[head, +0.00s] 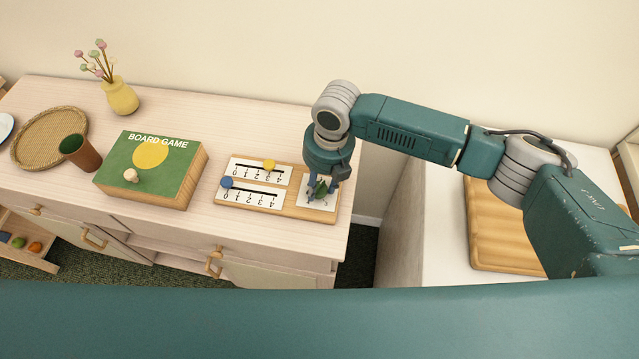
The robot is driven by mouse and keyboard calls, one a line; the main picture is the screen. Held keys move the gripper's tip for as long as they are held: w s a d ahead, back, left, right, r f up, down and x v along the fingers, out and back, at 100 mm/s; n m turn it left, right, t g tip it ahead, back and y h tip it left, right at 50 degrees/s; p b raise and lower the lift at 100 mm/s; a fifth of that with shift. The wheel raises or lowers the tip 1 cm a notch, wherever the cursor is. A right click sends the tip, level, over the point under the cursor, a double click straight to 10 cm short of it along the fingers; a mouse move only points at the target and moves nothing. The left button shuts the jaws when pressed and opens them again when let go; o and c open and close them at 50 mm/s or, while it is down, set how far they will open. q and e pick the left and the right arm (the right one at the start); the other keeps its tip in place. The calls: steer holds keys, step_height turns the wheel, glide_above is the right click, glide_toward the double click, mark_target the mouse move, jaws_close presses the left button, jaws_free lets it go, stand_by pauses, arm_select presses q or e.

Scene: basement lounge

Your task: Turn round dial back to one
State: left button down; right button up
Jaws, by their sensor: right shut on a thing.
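A wooden score board (290,213) lies near the right end of the sideboard top. Its right part holds a white dial plate (329,201), with a dark green dial (320,188) mostly hidden by my gripper. My right gripper (317,192) comes down on it from above and is shut on the dial. The dial's numbers and pointing direction cannot be read. To the left, two white number scales appear upside down. A yellow marker (269,165) sits on the far scale and a blue marker (226,183) at the left end of the near one. My left gripper is not in view.
A green board game box (187,178) with a small pale piece on it stands left of the board. A brown cup (82,153), woven tray (47,122) and yellow vase (122,98) are further left. A gap separates the sideboard (205,103) from a white surface at right.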

mark_target(325, 186)
steer(key=n, duration=0.2)
steer(key=n+b, duration=0.1)
steer(key=shift+w+n, duration=0.2)
steer(key=shift+n, duration=0.2)
steer(key=shift+n+g+b, duration=0.3)
steer(key=shift+n+b, duration=0.05)
steer(key=shift+n, duration=0.45)
steer(key=shift+r, duration=0.1)
steer(key=o, duration=1.1)
steer(key=shift+o, duration=0.2)
steer(key=shift+r, duration=0.1)
step_height(325, 186, up, 12)
steer(key=d, duration=0.1)
steer(key=shift+w+f, duration=0.2)
steer(key=shift+w, duration=0.1)
steer(key=shift+s+d+f, duration=0.1)
